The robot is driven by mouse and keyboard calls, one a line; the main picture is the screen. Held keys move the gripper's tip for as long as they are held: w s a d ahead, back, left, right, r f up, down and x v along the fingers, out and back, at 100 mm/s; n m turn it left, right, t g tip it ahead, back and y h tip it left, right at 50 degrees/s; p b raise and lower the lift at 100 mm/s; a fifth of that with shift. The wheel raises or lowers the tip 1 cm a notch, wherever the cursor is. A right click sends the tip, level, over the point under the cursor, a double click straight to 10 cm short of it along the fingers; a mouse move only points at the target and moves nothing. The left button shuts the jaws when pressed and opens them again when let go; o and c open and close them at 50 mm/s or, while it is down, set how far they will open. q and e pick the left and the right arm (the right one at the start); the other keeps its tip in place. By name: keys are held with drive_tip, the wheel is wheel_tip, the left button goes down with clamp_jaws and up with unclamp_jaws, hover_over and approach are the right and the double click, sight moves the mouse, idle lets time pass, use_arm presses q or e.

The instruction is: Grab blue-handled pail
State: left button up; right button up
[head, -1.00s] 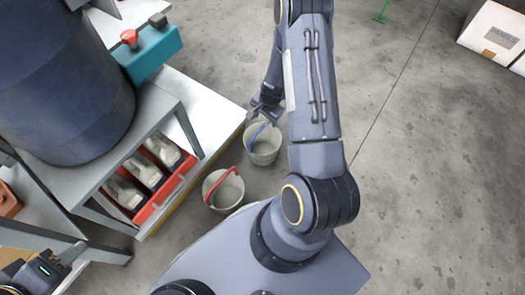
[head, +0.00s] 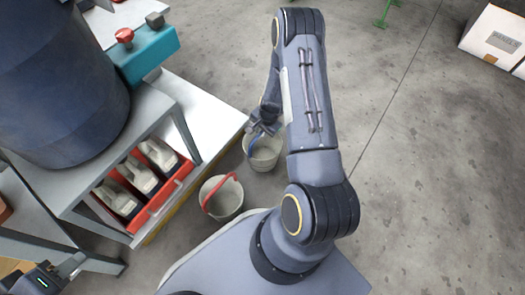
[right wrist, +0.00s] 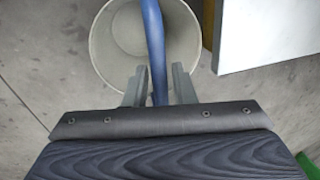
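The blue-handled pail (head: 265,158) stands on the floor, a pale grey bucket with a blue handle. My right gripper (head: 262,124) is over its rim in the head view. In the right wrist view the blue handle (right wrist: 157,60) runs between the two fingers of my right gripper (right wrist: 160,85). The fingers look apart, one on each side of the handle, with small gaps. The pail's inside (right wrist: 120,40) shows beyond them. My left gripper (head: 65,268) is at the lower left of the head view, away from the pail; its fingers are too small to judge.
A red-handled pail (head: 222,198) stands close to the blue-handled one. Left of them is a workbench (head: 205,110) with a low white shelf, a red crate (head: 155,212) and a dark blue drum (head: 60,85). Floor to the right is open, with a white box (head: 490,35) far off.

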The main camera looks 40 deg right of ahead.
clamp_jaws()
drive_tip(key=shift+r, duration=0.15)
